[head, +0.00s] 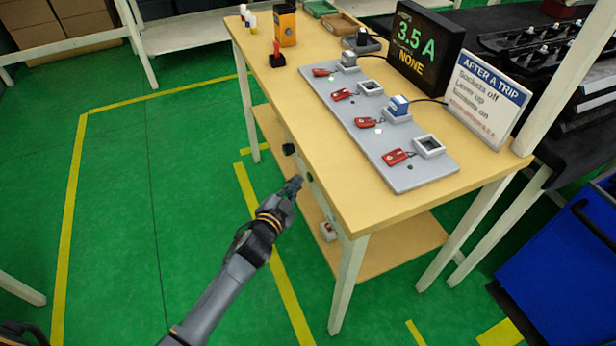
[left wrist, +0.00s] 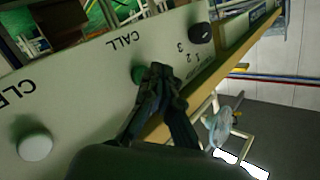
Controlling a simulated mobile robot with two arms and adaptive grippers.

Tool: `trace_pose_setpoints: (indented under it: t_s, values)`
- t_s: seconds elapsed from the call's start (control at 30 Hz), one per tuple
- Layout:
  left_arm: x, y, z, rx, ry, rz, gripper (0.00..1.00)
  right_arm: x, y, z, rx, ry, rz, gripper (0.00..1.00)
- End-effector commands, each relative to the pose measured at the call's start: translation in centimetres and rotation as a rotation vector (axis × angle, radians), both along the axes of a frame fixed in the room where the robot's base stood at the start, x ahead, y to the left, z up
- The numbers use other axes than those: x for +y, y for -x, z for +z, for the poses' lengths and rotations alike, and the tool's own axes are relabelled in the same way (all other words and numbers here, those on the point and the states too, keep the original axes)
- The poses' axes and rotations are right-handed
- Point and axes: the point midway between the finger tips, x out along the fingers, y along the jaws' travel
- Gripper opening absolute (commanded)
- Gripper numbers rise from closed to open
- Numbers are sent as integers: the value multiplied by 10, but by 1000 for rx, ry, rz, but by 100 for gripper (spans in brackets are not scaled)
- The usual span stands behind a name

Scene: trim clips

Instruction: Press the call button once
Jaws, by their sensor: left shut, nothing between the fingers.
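The green call button (left wrist: 138,74) sits on a pale panel (left wrist: 75,85) beside the label CALL in the left wrist view. My left gripper (left wrist: 158,72) is shut and empty, its tips right at the button and partly covering it. I cannot tell whether the tips touch the button or whether it is pressed in. In the head view my left gripper (head: 295,183) is at the front side of the wooden table, below its top, and hides the button.
The panel also carries a white button (left wrist: 35,147) and a black knob (left wrist: 202,33) marked 1 2 3. The table (head: 290,115) holds a grey board (head: 430,180) with red tags and sockets, and a display (head: 424,45) reading 3.5 A, NONE. Green floor is clear at left.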

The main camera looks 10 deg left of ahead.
Motion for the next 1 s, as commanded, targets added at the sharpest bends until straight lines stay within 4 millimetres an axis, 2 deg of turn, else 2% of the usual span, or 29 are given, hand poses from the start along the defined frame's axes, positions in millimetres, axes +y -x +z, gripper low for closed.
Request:
trace_pose_setpoints:
  t_s: [1.0]
  values:
    - [-9, -6, 0, 0, 0, 0, 0, 0, 0, -1, 0, 0, 1, 43]
